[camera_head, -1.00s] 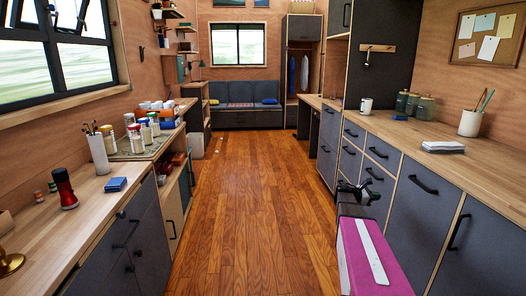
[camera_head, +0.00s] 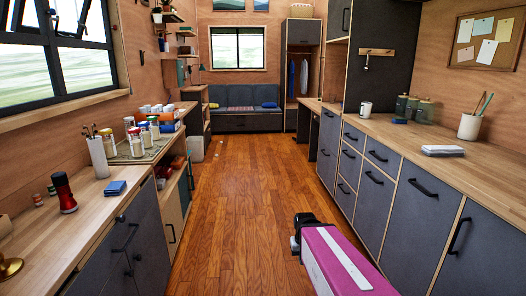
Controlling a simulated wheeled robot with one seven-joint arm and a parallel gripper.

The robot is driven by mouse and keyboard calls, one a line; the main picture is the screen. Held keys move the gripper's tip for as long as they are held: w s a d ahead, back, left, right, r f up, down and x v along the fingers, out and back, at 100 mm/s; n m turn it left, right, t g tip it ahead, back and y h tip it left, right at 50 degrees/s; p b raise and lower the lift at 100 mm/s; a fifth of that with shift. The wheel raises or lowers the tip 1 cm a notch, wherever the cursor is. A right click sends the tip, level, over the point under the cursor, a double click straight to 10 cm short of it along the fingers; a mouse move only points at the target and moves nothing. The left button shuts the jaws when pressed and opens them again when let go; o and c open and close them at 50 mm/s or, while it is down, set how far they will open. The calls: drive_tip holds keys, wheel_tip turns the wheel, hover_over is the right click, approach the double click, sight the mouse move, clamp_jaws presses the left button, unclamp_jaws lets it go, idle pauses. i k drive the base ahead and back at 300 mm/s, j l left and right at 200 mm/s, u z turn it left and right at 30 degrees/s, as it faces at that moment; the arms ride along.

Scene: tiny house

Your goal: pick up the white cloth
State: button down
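A folded white cloth (camera_head: 442,150) lies flat as a small stack on the right wooden counter, near its front edge. It sits in front of the cup with brushes. My arm, with a pink and white link, reaches up from the bottom right over the floor, in front of the right cabinets and well short of the cloth. The dark end of the arm shows beyond the pink link. My gripper's fingers are not visible there, and nothing held can be seen.
The right counter (camera_head: 500,172) also bears a white cup with brushes (camera_head: 470,126), dark canisters (camera_head: 425,108), a white mug (camera_head: 366,107) and a small blue item (camera_head: 400,121). The left counter holds jars, a red-and-black grinder (camera_head: 64,192) and a blue cloth (camera_head: 115,187). The wooden floor (camera_head: 220,220) between is clear.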

sight(435, 150)
drive_tip(key=l+z, duration=0.1)
drive_tip(key=z, duration=1.75)
drive_tip(key=j+z, duration=0.4)
drive_tip(key=j, duration=0.15)
drive_tip(key=j+z, duration=0.4)
drive_tip(key=j, duration=0.2)
